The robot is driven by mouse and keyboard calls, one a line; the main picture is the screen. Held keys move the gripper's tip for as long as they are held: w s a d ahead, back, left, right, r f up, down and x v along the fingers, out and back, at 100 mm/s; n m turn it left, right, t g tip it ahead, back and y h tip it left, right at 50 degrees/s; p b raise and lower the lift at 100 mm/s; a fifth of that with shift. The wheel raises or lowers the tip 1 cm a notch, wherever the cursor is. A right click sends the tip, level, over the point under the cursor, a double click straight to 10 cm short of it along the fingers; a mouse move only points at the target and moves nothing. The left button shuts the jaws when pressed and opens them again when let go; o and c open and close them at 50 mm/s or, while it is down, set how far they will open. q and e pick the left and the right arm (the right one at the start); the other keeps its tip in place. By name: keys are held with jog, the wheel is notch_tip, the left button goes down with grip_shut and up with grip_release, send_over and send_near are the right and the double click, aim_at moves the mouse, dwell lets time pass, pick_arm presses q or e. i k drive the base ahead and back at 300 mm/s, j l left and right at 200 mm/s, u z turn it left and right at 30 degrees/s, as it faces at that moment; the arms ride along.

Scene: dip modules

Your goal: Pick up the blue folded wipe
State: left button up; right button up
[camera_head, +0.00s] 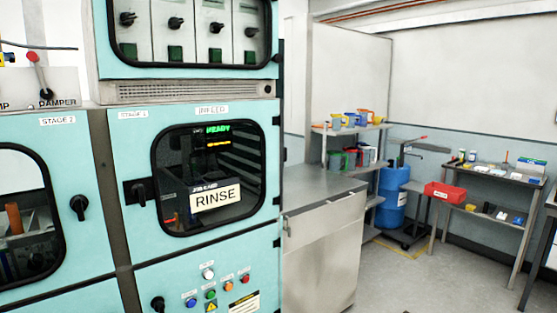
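I cannot make out the blue folded wipe for certain. A small blue item (518,220) lies at the right end of the lower shelf of the side table at the far right, but it is too small to identify. Beside it on that shelf are a white item (502,214), a dark item (488,208) and a yellow item (470,207). Neither of my grippers shows in the head view.
A teal cabinet machine (130,220) with a RINSE sign (215,197) fills the left. A steel counter (320,183) adjoins it. A blue drum (391,205), a red bin (445,192) and the side table (490,172) stand farther right. Floor (400,280) in front is clear.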

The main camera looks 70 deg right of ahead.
aim_at(531, 180)
jog(key=z, duration=3.8)
